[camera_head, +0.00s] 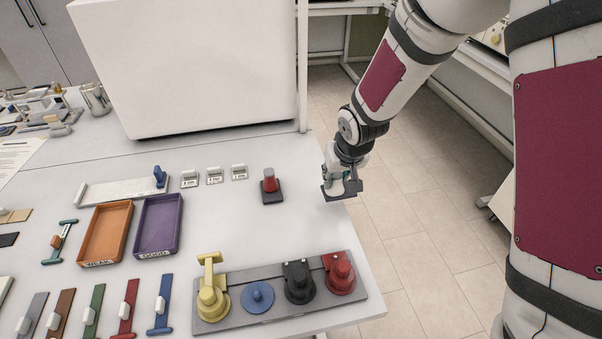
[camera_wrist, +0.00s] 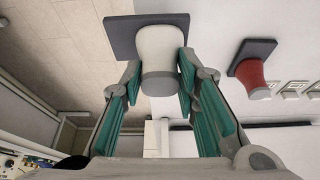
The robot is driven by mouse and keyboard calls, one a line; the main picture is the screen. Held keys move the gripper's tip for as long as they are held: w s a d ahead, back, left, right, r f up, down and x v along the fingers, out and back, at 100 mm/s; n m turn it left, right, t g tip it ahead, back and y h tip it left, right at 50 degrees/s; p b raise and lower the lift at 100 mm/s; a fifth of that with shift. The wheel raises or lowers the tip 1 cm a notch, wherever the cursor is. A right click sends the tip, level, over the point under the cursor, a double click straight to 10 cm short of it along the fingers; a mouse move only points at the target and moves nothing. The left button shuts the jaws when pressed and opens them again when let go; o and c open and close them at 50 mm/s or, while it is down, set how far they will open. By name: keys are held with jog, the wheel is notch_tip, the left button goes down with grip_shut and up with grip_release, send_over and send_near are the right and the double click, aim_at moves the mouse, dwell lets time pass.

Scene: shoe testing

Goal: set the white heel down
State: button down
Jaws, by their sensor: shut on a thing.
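The white heel (camera_head: 337,187) is between the fingers of my gripper (camera_head: 346,178). In the wrist view the white heel (camera_wrist: 160,60) is gripped from both sides by the teal finger pads (camera_wrist: 160,85). A dark flat plate (camera_wrist: 121,36) is at the far end of the heel. In the head view that plate is at the table's right edge, and part of it appears over the floor. I cannot tell whether it touches the table. The gripper partly hides the heel in the head view.
A red heel (camera_head: 269,183) on a dark base stands on the table (camera_head: 310,225) to the left. Small labelled white blocks (camera_head: 214,174) are farther left. A grey tray (camera_head: 268,317) with coloured round pieces lies in front. Orange (camera_head: 104,233) and purple (camera_head: 158,223) bins are left.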

jog(key=shift+w+a+f+p, duration=0.3)
jog(key=shift+w+a+f, duration=0.6)
jog(key=shift+a, duration=0.6)
jog(key=shift+w+a+f+p, duration=0.25)
jog(key=shift+w+a+f, duration=0.35)
jog(key=shift+w+a, duration=0.7)
jog(key=shift+w+a+f+p, duration=0.3)
jog(key=shift+w+a+f, duration=0.5)
jog(key=shift+a, duration=0.85)
jog(key=shift+f, duration=0.1)
jog(key=c, duration=1.2)
grip_release()
